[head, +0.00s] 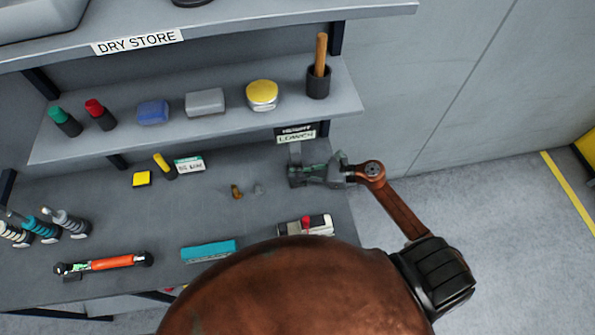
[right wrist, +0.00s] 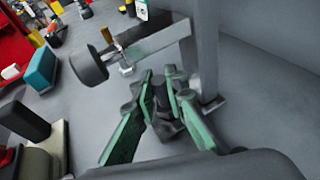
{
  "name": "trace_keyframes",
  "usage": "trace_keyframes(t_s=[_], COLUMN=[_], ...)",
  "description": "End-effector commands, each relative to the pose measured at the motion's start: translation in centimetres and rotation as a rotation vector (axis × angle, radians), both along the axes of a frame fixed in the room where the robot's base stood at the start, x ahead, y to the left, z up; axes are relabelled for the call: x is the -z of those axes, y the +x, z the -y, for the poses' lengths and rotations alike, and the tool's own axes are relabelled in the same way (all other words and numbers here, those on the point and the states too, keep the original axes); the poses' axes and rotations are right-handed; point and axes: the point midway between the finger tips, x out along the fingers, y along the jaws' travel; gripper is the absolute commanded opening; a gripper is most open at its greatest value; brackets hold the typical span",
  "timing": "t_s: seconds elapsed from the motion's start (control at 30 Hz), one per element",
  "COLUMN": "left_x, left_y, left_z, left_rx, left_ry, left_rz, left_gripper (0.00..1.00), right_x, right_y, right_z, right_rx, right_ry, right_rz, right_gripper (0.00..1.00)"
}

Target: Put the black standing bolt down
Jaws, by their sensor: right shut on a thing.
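My right gripper (head: 305,175) is over the right end of the grey workbench (head: 215,215), just in front of the LOANER sign (head: 298,136). In the right wrist view its green-padded fingers (right wrist: 168,100) are closed around a dark piece (right wrist: 161,93), which I take to be the black bolt. The fingers hide much of it, and I cannot tell whether its lower end touches a surface. In the head view the bolt cannot be made out apart from the gripper. My left gripper is in no view.
Small brass (head: 237,191) and silver (head: 258,190) pieces lie left of the gripper. A white device with a red knob (head: 305,224) is in front of it. The shelf (head: 230,120) above holds a black cup with a wooden handle (head: 318,80). Bare bench lies between the small items.

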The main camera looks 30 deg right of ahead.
Motion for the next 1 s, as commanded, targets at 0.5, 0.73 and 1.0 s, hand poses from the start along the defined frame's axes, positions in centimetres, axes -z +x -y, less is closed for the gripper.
trace_keyframes(t_s=[0.5,0.73,1.0], left_x=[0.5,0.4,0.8], left_y=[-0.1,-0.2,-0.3], left_z=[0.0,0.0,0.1], left_rx=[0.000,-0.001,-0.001], left_ry=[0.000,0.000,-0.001], left_rz=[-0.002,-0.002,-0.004], left_gripper=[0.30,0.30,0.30], right_x=[0.3,0.2,-0.6], right_y=[0.0,0.0,-1.7], right_z=[0.0,0.0,2.2], right_rx=[0.000,0.000,0.000], right_ry=[0.000,0.000,-0.004], right_rz=[0.001,0.001,-0.002], right_gripper=[0.19,0.19,0.19])
